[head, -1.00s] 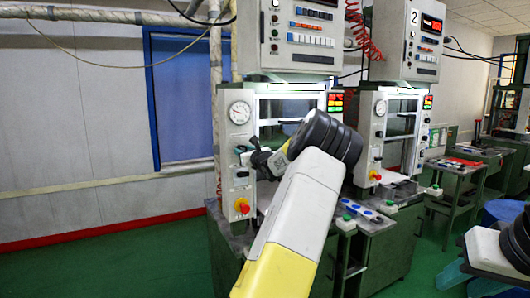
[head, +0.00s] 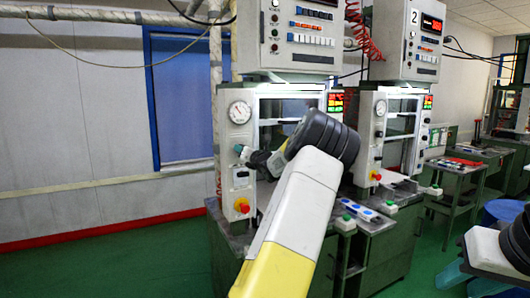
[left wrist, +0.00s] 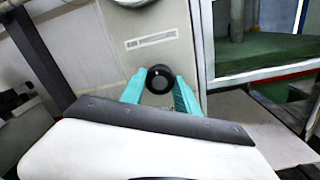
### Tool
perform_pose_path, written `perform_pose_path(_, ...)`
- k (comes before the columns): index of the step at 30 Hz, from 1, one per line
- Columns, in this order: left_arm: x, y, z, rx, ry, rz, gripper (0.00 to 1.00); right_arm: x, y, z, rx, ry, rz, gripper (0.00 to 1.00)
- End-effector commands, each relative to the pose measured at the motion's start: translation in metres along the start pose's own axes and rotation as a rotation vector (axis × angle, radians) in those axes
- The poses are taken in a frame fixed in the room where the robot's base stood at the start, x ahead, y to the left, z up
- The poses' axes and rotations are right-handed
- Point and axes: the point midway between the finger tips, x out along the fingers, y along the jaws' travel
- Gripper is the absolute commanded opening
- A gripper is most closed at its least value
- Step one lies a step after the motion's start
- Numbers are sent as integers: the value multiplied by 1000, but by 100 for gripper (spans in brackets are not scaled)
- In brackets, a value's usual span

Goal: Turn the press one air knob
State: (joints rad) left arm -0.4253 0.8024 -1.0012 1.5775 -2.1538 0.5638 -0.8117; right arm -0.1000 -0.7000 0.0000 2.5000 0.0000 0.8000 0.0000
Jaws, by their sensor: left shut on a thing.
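Press one is the nearer, left press (head: 240,178) in the head view, with a round gauge (head: 240,112) on its front panel. My left gripper (head: 243,151) is at that panel, just below the gauge. In the left wrist view the air knob (left wrist: 160,79), round and black with a small light mark, sits between the two teal fingers of my left gripper (left wrist: 160,88), which are shut on it. In the head view the fingers hide the knob. My right gripper (head: 469,279) is low at the right edge, its teal fingers apart and empty, partly cut off.
A red and yellow stop button (head: 242,205) is below the knob on the same panel. Press two (head: 372,135) stands to the right. A button box (head: 345,223) is on the bench in front. Green floor (head: 120,262) lies open at left.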

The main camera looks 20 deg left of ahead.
Motion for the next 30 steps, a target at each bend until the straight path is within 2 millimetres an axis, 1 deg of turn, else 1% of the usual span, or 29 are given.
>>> perform_pose_path(13,0,0,0,12,-1,-1,0,0,0,0,0,0,0,36)
perform_pose_path(14,0,0,0,12,-1,-1,41,0,0,0,0,0,0,36)
perform_pose_path(15,0,0,0,12,-1,-1,49,0,0,0,0,0,0,36)
perform_pose_path(17,0,0,0,11,-1,0,59,0,0,0,0,0,0,36)
perform_pose_path(26,-1,0,0,11,0,0,59,0,0,0,0,0,0,36)
perform_pose_path(29,-7,-1,0,10,0,-1,59,0,0,0,0,0,0,36)
perform_pose_path(30,-13,-1,1,10,-1,-2,59,0,0,0,0,0,0,36)
